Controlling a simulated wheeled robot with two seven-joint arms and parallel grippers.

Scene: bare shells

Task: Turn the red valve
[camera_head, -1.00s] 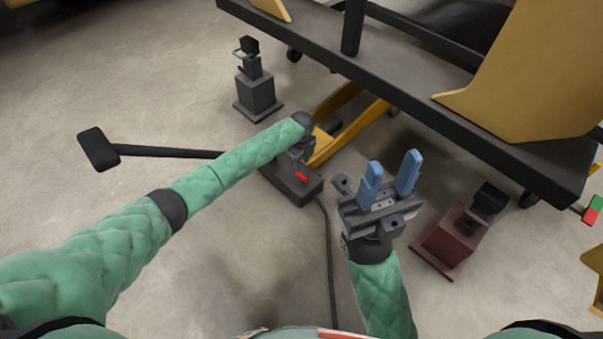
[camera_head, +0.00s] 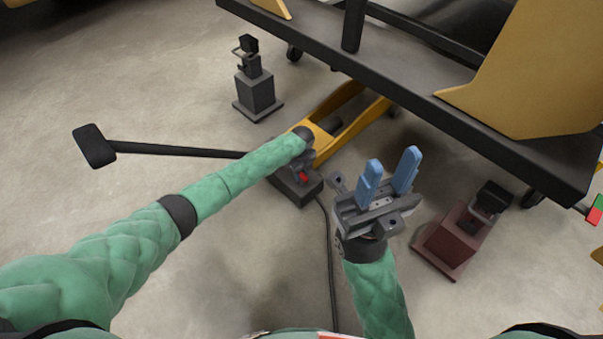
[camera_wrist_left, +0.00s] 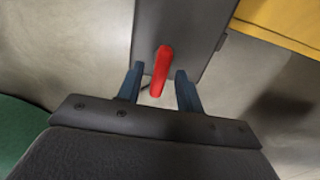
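The red valve (camera_head: 304,177) is a small red handle on a dark grey block (camera_head: 290,190) on the floor. My left gripper (camera_head: 304,160) is right over it, partly hidden by its own wrist in the head view. In the left wrist view the red valve (camera_wrist_left: 161,68) stands between the two blue fingers of my left gripper (camera_wrist_left: 159,72). The fingers are open, with a gap on either side of the valve. My right gripper (camera_head: 390,170) is open and empty, blue fingers pointing up, to the right of the block.
A long black bar with a pad (camera_head: 95,146) extends left from near the block. A yellow frame (camera_head: 350,120) lies behind it, under a black platform (camera_head: 420,90). A grey pedestal device (camera_head: 258,92) stands behind left, a dark red one (camera_head: 460,230) at right. A cable (camera_head: 331,260) runs forward.

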